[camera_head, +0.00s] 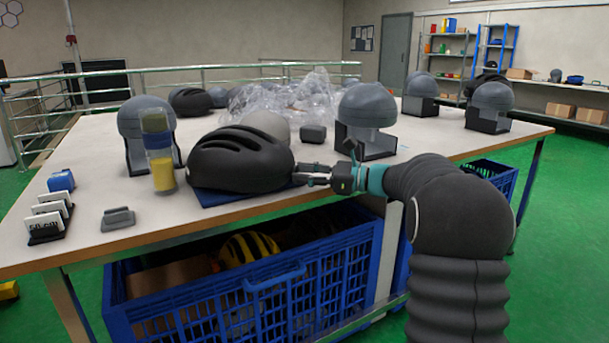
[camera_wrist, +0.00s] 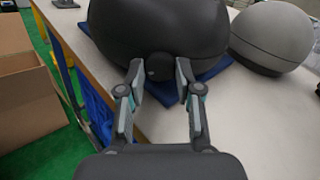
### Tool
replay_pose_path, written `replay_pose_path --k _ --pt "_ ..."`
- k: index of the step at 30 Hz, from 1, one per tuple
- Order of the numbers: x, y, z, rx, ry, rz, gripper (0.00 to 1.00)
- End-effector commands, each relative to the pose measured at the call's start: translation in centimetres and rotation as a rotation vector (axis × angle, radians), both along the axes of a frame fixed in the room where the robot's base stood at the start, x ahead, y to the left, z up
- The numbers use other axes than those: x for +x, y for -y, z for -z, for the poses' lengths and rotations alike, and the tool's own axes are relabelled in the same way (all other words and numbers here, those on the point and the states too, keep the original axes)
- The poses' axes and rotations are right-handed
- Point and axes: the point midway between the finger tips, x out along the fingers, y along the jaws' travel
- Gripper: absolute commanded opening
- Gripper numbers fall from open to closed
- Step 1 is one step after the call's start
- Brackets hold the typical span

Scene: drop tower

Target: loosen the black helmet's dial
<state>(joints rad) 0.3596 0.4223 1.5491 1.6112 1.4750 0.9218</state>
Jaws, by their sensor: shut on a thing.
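The black helmet (camera_head: 238,160) sits on a dark blue mat (camera_head: 222,197) near the table's front edge. In the wrist view the helmet (camera_wrist: 158,28) fills the top, with its round black dial (camera_wrist: 159,67) facing my gripper. My gripper (camera_wrist: 159,75) has one fingertip on each side of the dial and is shut on it. In the head view my gripper (camera_head: 305,175) reaches the helmet's right end from the right. The dial is hidden there by the fingers and the helmet.
A grey headform (camera_wrist: 272,36) stands close to the helmet's right in the wrist view. A yellow-and-blue bottle (camera_head: 159,160) and a grey headform on a stand (camera_head: 147,128) are to the left. A blue crate (camera_head: 250,297) is below the table.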

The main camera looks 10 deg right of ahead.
Motion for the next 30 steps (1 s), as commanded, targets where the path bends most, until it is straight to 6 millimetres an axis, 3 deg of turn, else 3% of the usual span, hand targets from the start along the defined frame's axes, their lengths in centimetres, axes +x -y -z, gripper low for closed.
replay_pose_path --k 11,22,23,25,30 --pt "-0.01 0.00 0.32 -0.152 0.303 0.000 0.00" --pt "-0.02 0.00 0.08 -0.166 0.332 -0.001 0.00" --pt "-0.02 0.00 0.08 -0.166 0.332 -0.001 0.39" --pt "-0.02 0.00 0.08 -0.166 0.332 -0.001 0.57" --pt "0.00 0.01 0.05 -0.165 0.331 0.000 0.60"
